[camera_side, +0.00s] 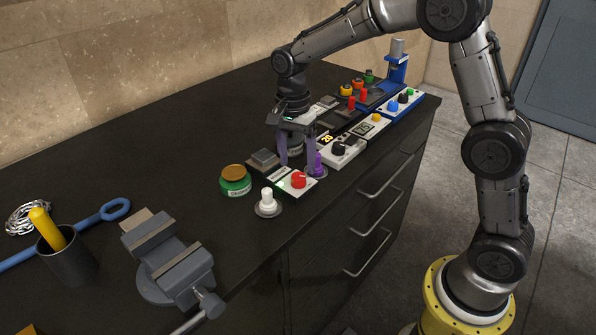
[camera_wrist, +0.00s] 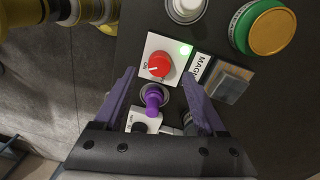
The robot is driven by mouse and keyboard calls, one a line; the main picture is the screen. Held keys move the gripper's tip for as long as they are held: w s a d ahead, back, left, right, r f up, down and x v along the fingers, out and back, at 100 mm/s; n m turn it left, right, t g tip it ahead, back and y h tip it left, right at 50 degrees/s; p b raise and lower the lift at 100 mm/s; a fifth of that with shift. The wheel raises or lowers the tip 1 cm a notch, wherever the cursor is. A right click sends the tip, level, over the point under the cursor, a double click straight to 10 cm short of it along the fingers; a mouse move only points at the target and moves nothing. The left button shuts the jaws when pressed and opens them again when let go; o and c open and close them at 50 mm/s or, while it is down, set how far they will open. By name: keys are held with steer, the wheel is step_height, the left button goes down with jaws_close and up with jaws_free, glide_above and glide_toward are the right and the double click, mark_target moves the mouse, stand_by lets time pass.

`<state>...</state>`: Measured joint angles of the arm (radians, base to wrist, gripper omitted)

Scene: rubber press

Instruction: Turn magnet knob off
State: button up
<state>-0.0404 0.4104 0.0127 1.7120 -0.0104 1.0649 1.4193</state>
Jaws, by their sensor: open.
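The magnet knob (camera_wrist: 159,64) is a red dial on a white plate, with a white pointer line and a lit green lamp (camera_wrist: 185,49) beside it. A label starting "MAG" (camera_wrist: 200,66) is partly hidden by a finger. In the side view the red knob (camera_side: 298,180) sits near the counter's front edge. My gripper (camera_wrist: 160,82) is open, its purple fingers either side of the knob's near side in the wrist view, with nothing between them held. In the side view my gripper (camera_side: 297,165) points down just behind the knob. I cannot tell its exact height above the plate.
A purple knob (camera_side: 318,165) stands close behind the red one. A white knob (camera_side: 267,201), a green jar (camera_side: 235,181) and a grey block (camera_side: 263,159) are nearby. More control panels (camera_side: 365,128) line the counter behind. A vise (camera_side: 168,260) stands at front left.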

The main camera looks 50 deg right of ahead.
mark_target(298, 176)
steer(key=shift+s+f, duration=0.1)
steer(key=shift+f, duration=1.8)
steer(key=shift+c, duration=0.2)
jaws_close()
